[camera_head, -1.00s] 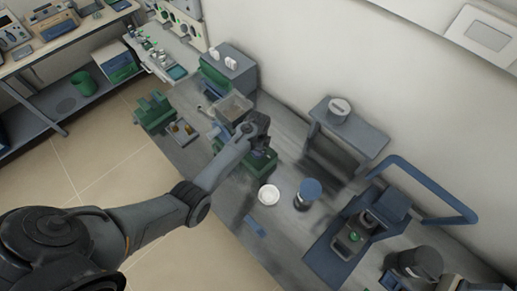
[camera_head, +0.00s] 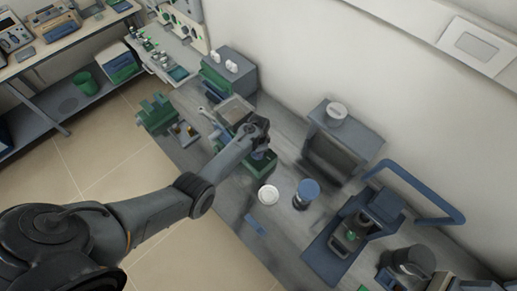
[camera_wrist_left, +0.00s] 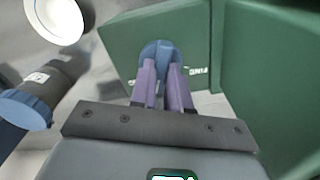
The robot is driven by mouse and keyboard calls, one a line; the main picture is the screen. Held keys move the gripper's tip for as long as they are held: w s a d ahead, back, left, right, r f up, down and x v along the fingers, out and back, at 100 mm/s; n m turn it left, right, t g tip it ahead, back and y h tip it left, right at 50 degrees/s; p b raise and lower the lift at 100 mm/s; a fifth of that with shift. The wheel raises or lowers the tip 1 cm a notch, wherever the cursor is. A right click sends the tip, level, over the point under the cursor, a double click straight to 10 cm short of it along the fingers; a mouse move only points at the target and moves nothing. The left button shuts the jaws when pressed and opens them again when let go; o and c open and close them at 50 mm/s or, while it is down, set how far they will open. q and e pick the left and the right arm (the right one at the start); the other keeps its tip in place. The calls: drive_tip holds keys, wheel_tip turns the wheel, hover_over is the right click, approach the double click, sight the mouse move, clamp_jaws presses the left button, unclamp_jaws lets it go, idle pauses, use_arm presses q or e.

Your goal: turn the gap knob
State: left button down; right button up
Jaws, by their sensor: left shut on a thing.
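The gap knob (camera_wrist_left: 160,48) is a rounded blue knob on the front of a green machine (camera_wrist_left: 120,40), seen in the left wrist view. My left gripper (camera_wrist_left: 163,70) is shut on it, with its two purple fingers on either side. The fingers hide part of the knob, and a small white label beside it is only partly legible. In the head view my left gripper (camera_head: 258,138) is at the green machine (camera_head: 262,164) on the bench, and the arm hides the knob there. My right gripper is not in view.
A white round dish (camera_head: 268,195) and a blue-capped jar (camera_head: 306,192) stand close by on the grey bench. A blue-framed press (camera_head: 345,235) is farther right. A grey box furnace (camera_head: 230,70) and a green vise-like device (camera_head: 157,114) are on the left.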

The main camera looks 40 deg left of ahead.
use_arm(q)
drive_tip(key=n, duration=0.3)
drive_tip(key=shift+r+n+p, duration=0.1)
drive_tip(key=shift+n+p, duration=0.2)
drive_tip(key=shift+p, duration=0.1)
drive_tip(key=shift+n, duration=0.5)
drive_tip(key=c, duration=1.1)
unclamp_jaws()
drive_tip(key=shift+a+r+p, duration=0.1)
drive_tip(key=shift+r+p, duration=0.25)
drive_tip(key=shift+r, duration=0.15)
wheel_tip(320, 180, up, 10)
drive_tip(key=p, duration=0.1)
drive_tip(key=shift+f, duration=0.15)
